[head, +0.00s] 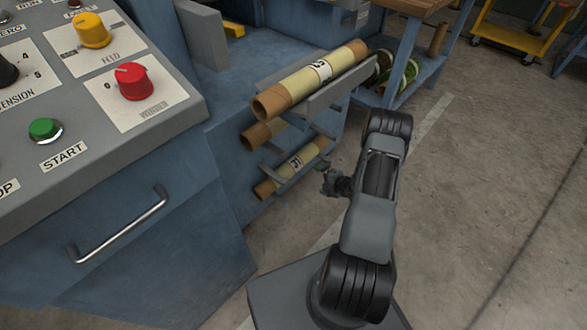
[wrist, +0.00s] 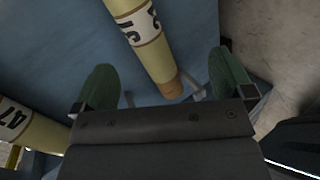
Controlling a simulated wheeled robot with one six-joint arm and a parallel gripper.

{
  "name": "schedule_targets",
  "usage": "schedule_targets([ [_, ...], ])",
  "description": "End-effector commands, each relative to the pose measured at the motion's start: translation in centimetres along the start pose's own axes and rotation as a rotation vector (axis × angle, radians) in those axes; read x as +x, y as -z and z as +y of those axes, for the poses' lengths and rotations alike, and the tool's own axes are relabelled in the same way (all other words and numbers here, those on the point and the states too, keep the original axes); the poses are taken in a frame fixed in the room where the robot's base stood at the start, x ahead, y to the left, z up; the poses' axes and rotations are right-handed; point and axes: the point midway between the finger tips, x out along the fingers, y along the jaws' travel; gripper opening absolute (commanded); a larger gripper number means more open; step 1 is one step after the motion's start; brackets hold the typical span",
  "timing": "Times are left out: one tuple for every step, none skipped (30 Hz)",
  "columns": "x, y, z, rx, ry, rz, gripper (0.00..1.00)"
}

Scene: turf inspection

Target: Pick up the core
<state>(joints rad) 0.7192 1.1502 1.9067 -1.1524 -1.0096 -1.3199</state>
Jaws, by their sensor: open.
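Several cardboard cores with pale wrapping rest on brackets on the blue machine's side in the head view: a top core (head: 310,82), a middle core (head: 262,133) and a lower core (head: 292,169). Black markings show on the top and lower labels. My gripper (head: 331,184) is small and dark there, just right of the lower core. In the wrist view my gripper (wrist: 163,66) has its green fingers apart with nothing held. A labelled core (wrist: 148,42) lies ahead, its brown end between the fingers' lines. Another core (wrist: 28,128), marked 47, shows at the lower left.
The control panel (head: 70,130) with knobs and buttons fills the left, above a drawer handle (head: 118,226). A blue bench (head: 412,55) stands behind the cores, and a yellow cart (head: 515,38) is at the back right. The concrete floor (head: 490,190) on the right is clear.

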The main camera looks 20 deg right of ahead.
Motion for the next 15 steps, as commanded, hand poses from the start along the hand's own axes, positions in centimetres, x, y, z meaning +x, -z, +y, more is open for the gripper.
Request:
schedule_targets([
  [0.0, 0.3, 0.8, -0.053, -0.041, 0.022, 0.99],
  [0.0, 0.5, 1.2, -0.083, -0.064, 0.032, 0.99],
  [0.1, 0.7, 1.6, -0.117, -0.088, 0.042, 0.99],
  [0.2, 0.8, 1.9, -0.138, -0.102, 0.046, 0.99],
  [0.5, 0.9, 2.0, -0.153, -0.110, 0.049, 0.99],
  [1.0, 1.0, 2.1, -0.169, -0.117, 0.051, 0.99],
  [1.4, 1.0, 2.2, -0.177, -0.120, 0.052, 0.99],
  [1.9, 1.1, 2.2, -0.182, -0.122, 0.053, 0.99],
  [2.7, 1.1, 2.3, -0.185, -0.122, 0.052, 0.99],
  [3.3, 1.2, 2.3, -0.187, -0.122, 0.052, 0.99],
  [3.8, 1.2, 2.4, -0.188, -0.122, 0.053, 0.99],
  [4.5, 1.2, 2.5, -0.186, -0.123, 0.051, 0.99],
  [5.1, 1.2, 2.6, -0.186, -0.123, 0.052, 0.99],
  [5.5, 1.3, 2.6, -0.186, -0.122, 0.051, 0.99],
  [6.2, 1.3, 2.7, -0.185, -0.122, 0.050, 0.99],
])
